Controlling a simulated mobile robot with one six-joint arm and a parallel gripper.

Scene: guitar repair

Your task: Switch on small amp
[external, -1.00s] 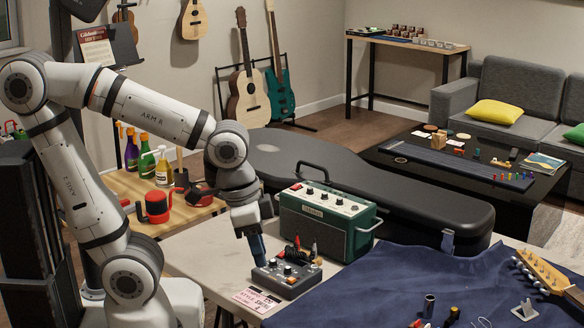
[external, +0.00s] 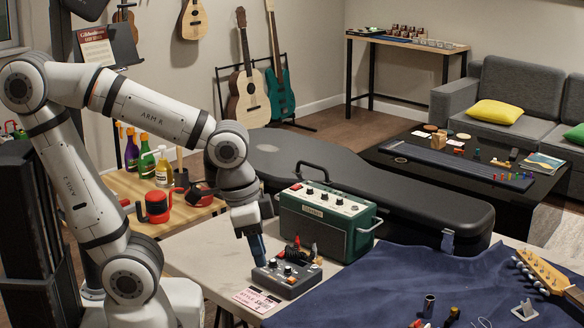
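The small amp (external: 326,228) is a green box with a light top panel, several dark knobs and a black carry handle. It stands upright on the pale workbench. My gripper (external: 258,256) points down to the left of the amp, at the left edge of a dark grey box with knobs (external: 287,277). The fingers look close together, but their gap is too small to make out. I cannot tell whether they touch the grey box.
A black guitar case (external: 400,190) lies behind the amp. A blue cloth (external: 410,275) covers the bench at right, with a guitar headstock (external: 545,270) and small tools on it. Pink paper (external: 257,299) lies before the grey box. Bottles and a red mug (external: 157,206) stand at left.

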